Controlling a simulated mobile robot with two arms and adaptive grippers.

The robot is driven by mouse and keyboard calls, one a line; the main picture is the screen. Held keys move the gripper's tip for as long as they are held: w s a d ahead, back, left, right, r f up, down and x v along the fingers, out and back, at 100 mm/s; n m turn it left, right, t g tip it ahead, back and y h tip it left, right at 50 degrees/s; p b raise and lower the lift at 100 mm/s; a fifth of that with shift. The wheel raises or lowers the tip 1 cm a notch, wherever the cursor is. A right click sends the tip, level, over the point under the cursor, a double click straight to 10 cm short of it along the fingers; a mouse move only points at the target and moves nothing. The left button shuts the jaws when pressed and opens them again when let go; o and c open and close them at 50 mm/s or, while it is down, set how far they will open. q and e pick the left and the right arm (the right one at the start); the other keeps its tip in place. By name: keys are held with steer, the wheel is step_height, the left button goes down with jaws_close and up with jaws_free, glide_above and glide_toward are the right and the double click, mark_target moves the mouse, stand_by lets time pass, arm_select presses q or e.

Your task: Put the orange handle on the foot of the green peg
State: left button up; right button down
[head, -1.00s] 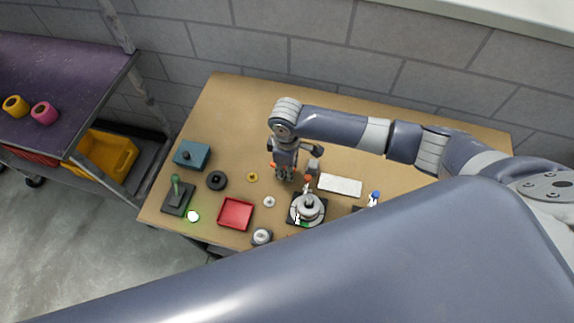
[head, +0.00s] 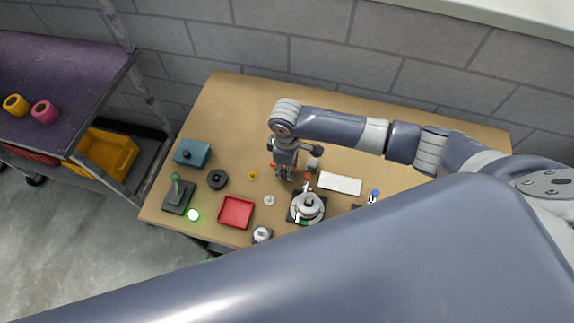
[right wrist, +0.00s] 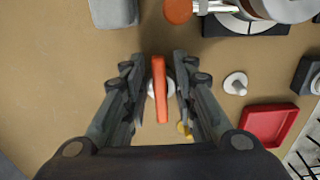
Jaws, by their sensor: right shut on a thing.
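My right gripper (head: 285,175) points down over the middle of the table. In the right wrist view the gripper (right wrist: 159,95) is shut on the orange handle (right wrist: 160,80), a long narrow bar standing between its fingers. A white round piece shows partly behind the handle; I cannot tell whether they are joined. The green peg (head: 176,187) stands upright on a dark square foot (head: 180,200) at the table's left, well away from the gripper. The peg is outside the right wrist view. My left gripper is not in view.
A red tray (head: 236,212), black ring (head: 217,179) and blue box (head: 192,153) lie left of the gripper. A round grey device (head: 308,207) with an orange-tipped lever stands close by on the right. A white block (head: 340,184) lies behind it. My arm hides the front right.

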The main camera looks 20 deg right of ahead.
steer(key=shift+f, duration=0.15)
steer(key=c, duration=0.9)
jaws_free()
step_height(320, 180, up, 5)
steer(key=p, duration=0.6)
steer(key=shift+r, duration=0.2)
steer(key=shift+r+p, duration=0.75)
steer(key=shift+r, duration=0.3)
